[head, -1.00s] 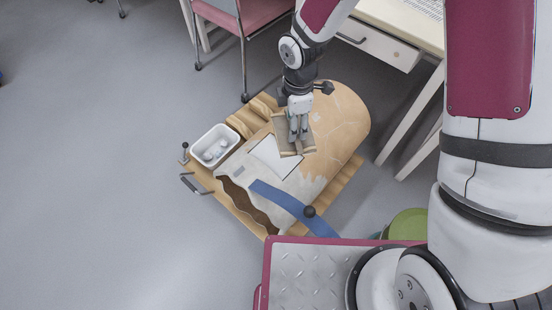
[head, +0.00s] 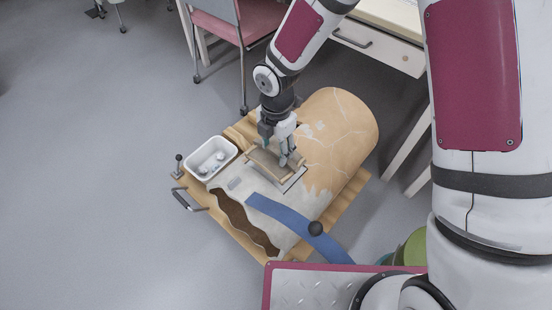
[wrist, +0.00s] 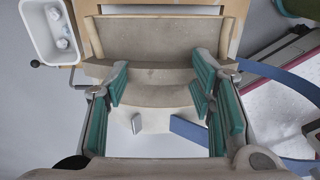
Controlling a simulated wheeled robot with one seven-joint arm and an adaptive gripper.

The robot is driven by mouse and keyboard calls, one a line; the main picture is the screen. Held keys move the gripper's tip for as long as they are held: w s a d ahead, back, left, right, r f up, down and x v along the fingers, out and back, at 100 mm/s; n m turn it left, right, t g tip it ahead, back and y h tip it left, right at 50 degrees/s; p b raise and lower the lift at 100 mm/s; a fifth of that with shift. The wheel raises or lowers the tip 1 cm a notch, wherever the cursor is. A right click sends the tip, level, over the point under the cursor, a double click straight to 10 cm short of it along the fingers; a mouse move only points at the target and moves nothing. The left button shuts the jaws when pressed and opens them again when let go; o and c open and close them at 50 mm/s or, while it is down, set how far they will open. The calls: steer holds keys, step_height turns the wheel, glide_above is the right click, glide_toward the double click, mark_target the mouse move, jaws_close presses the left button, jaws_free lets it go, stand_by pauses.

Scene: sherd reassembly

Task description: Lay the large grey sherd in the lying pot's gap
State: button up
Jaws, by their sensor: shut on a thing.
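The lying pot (head: 340,130) is tan with whitish patches and rests on its side on a wooden base. Its gap shows as a dark-edged pale opening (head: 294,181) on the upper side, partly hidden by the load. My gripper (head: 287,158) is shut on the large grey sherd (head: 264,161), a grey-beige plate with wooden strips along its edges. The sherd is over or at the gap, slightly tilted; I cannot tell whether it touches the pot.
A white tray (head: 191,165) with small pale pieces stands at the base's left corner, beside a lever and a dark handle (head: 186,201). A chair and a desk stand behind. Floor at left is clear.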

mark_target(276, 157)
steer(key=shift+f+b, duration=0.8)
steer(key=shift+f, duration=1.3)
steer(key=shift+f, duration=0.2)
steer(key=o, duration=1.4)
steer(key=shift+r, duration=0.15)
step_height(276, 157, up, 12)
steer(key=p, duration=0.4)
steer(key=shift+p, duration=0.35)
steer(key=shift+r, duration=0.1)
